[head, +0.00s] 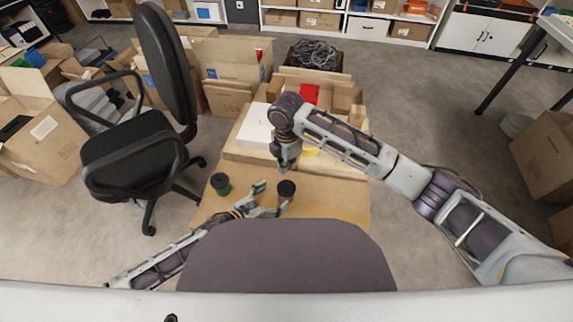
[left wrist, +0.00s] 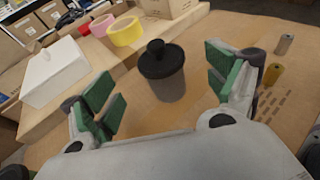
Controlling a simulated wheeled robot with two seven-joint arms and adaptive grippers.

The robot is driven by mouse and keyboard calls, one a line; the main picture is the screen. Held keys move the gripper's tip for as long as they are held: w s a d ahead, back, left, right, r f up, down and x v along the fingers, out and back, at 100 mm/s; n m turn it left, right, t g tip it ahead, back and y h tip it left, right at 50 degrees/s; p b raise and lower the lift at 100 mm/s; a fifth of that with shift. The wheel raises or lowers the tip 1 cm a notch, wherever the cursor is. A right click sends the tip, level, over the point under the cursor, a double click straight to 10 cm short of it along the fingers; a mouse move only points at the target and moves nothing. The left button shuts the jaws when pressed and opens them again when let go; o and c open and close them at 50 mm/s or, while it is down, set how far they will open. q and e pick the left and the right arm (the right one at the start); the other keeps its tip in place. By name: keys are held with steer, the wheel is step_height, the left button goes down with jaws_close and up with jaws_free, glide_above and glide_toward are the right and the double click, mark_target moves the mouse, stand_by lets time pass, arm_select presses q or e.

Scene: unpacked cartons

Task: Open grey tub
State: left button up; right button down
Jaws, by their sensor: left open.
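The grey tub (head: 286,189) stands upright on the cardboard surface, near the right end of my left gripper. In the left wrist view the grey tub (left wrist: 167,86) has a black lid (left wrist: 160,60) with a round knob, seated on top. My left gripper (head: 271,198) is open, its green-padded fingers spread. In the left wrist view the left gripper (left wrist: 160,82) has one finger to each side of the tub, with gaps, apparently not touching it. My right gripper (head: 286,166) hangs pointing down above and behind the tub, apart from it; its finger opening is too small to tell.
A green tub (head: 220,183) stands left of the grey one. A white box (left wrist: 53,75) and yellow tape roll (left wrist: 127,31) sit on the raised cardboard behind. Two small cylinders, one tan (left wrist: 271,74), stand to the right in the wrist view. An office chair (head: 135,140) stands left.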

arm_select(q)
steer(key=shift+v, duration=2.95)
